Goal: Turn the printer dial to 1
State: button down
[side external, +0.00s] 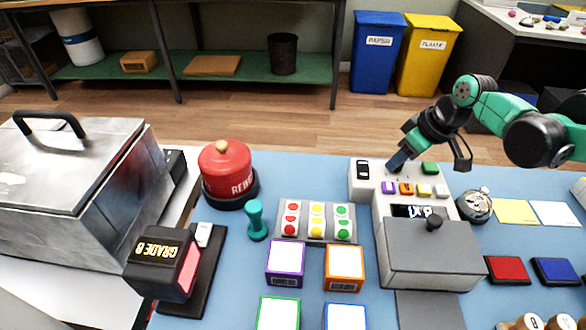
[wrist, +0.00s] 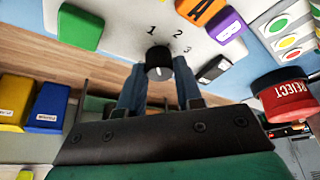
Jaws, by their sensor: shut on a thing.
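The printer (side external: 432,258) is a pale grey machine with a row of coloured buttons and a small dark display; the display text is hard to read. Its dial (wrist: 158,60) is a black knob with a white mark, in the wrist view. The printed numbers 1, 2 and 3 (wrist: 177,33) curve around its far and right side. I cannot tell for sure which number the dial points to. My gripper (wrist: 160,76) is shut on the dial, one blue-grey finger on each side. In the side view my gripper (side external: 398,162) comes down at the printer's back panel and hides the dial.
A black switch (side external: 363,170) is to the left. A silver bell (side external: 475,205) stands right of the printer.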

aim_at(408, 177)
dwell(0.4)
jog(key=c, duration=0.6)
grip_release()
jog(key=shift+r, duration=0.1)
jog(key=shift+v, duration=2.7)
jog(key=shift+d, duration=0.1)
jog(key=s+d+r+m+t+h, duration=0.1)
jog(key=s+d+r+m, duration=0.1)
jog(key=s+d+r, duration=0.3)
jog(key=s+d+r+m+t, duration=0.1)
jog(key=s+d+m, duration=0.25)
jog(key=d, duration=0.25)
jog(key=s+d+m, duration=0.1)
jog(key=s+d, duration=0.1)
jog(key=s, duration=0.1)
jog(key=s+d+f+m+t+h, duration=0.1)
jog(key=s+d, duration=0.1)
jog(key=s, duration=0.1)
jog(key=s+d+f+m+t+h, duration=0.1)
jog(key=s+d, duration=0.1)
jog(key=s, duration=0.1)
jog(key=shift+s+d+f+m, duration=0.1)
jog(key=shift+d+f+m, duration=0.15)
jog(key=shift+d, duration=0.15)
